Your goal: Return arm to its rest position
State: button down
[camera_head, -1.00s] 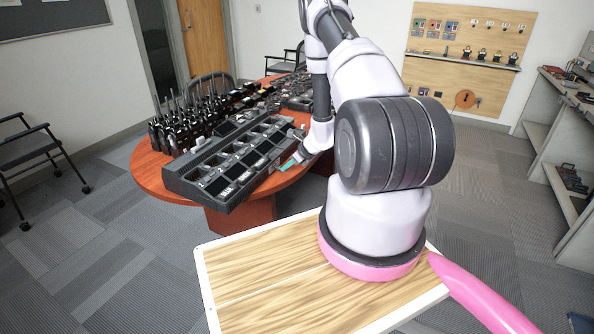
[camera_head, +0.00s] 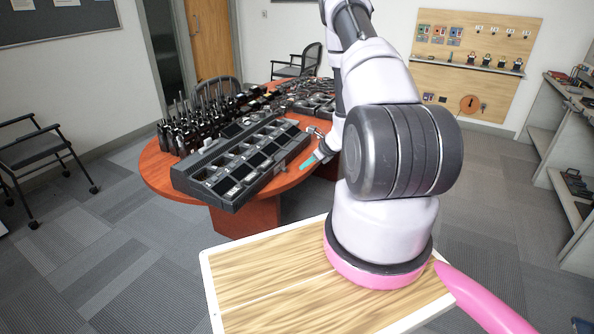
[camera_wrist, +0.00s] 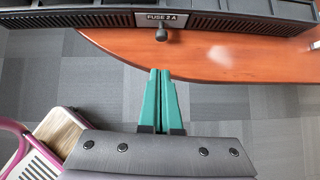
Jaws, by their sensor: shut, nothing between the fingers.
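My gripper (camera_head: 309,163) shows in the head view beside the near right edge of the round table, with teal fingers. In the wrist view my gripper (camera_wrist: 161,76) has its two teal fingers together with nothing between them. It is apart from the black charger tray (camera_head: 232,196). The tray's front (camera_wrist: 100,19) runs along the top of the wrist view, with a label reading "FUSE 2 A" and a dark knob (camera_wrist: 162,35) below it. My arm is bent over the wooden deck of my base.
The tray lies on the reddish round table (camera_head: 163,181). Several upright radios (camera_head: 190,131) stand behind the tray. A chair (camera_head: 35,150) is at the left. A pegboard (camera_head: 475,60) and shelves (camera_head: 565,150) are at the right. Grey carpet between them is clear.

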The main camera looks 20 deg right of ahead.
jog(key=v, duration=0.6)
jog(key=s+a+r+n+g+y, duration=0.1)
jog(key=a+r+n, duration=0.35)
jog(key=r, duration=0.55)
jog(key=s+a+r+n+y, duration=0.1)
jog(key=a+r+n, duration=0.3)
jog(key=r, duration=0.5)
jog(key=s+a+r+n+g, duration=0.1)
jog(key=s+a+r+n, duration=0.15)
jog(key=a+r, duration=0.55)
jog(key=s+a+r+n+t+h, duration=0.1)
jog(key=s+r+n+h, duration=0.3)
jog(key=s+r+n, duration=1)
jog(key=s+r+t, duration=0.1)
jog(key=s+r, duration=0.4)
jog(key=s, duration=0.2)
jog(key=shift+s+a+h, duration=0.3)
jog(key=shift+a, duration=0.05)
